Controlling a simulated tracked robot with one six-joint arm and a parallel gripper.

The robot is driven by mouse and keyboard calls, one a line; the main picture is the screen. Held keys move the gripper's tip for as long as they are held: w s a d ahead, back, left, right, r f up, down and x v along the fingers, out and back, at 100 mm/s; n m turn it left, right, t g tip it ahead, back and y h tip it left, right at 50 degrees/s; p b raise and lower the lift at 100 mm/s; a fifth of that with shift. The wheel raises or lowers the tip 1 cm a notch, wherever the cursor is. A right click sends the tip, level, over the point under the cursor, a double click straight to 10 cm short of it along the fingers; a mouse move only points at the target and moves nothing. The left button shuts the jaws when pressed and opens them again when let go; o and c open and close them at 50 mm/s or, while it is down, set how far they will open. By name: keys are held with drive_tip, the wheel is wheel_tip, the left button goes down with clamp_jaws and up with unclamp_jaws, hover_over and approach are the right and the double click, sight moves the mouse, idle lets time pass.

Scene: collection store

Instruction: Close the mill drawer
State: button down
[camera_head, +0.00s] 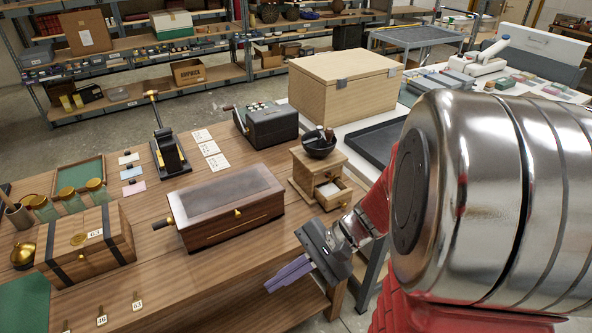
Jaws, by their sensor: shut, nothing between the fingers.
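The wooden mill (308,166) stands near the right end of the wooden table, with a dark bowl-like top and a crank. Its small drawer (333,196) is pulled part way out toward the lower right, and its pale inside shows. A small knob is on the drawer's front. My gripper (287,274) has purple fingers and is shut and empty. In the picture it is below and left of the drawer, near the table's front edge, and apart from the mill.
A long dark-lidded wooden box (225,205) is left of the mill. A grey machine (266,124) stands behind it. A black tray (378,143) and a large wooden case (340,85) are on the white table. My arm covers the right side.

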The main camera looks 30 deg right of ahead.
sight(345, 207)
drive_tip(key=w+d+f+m+t, duration=0.2)
drive_tip(key=w+d+m+t, duration=0.1)
drive_tip(key=d+m+t, duration=0.3)
drive_tip(key=w+d+f+m+t, duration=0.1)
drive_tip(key=w+d+m+t, duration=0.1)
drive_tip(key=d+m+t, duration=0.5)
drive_tip(key=s+d+f+m+t+h, duration=0.1)
drive_tip(key=s+d+f+m+h, duration=0.1)
drive_tip(key=d+m+h, duration=0.3)
drive_tip(key=s+d+f+m+t+h, duration=0.1)
drive_tip(key=s+d+f+m+h, duration=0.2)
drive_tip(key=d, duration=0.9)
drive_tip(key=f+m+h, duration=0.1)
drive_tip(key=m+h, duration=0.1)
drive_tip(key=shift+f+m+t+h, duration=0.3)
drive_tip(key=shift+f+t+h, duration=0.1)
drive_tip(key=shift+w, duration=0.1)
drive_tip(key=shift+w+d+r, duration=0.1)
drive_tip(key=shift+w, duration=2.2)
drive_tip(key=shift+w+d+r, duration=0.1)
drive_tip(key=shift+w, duration=2.2)
drive_tip(key=shift+w+d+r, duration=0.1)
drive_tip(key=shift+w, duration=2.2)
drive_tip(key=shift+d, duration=0.1)
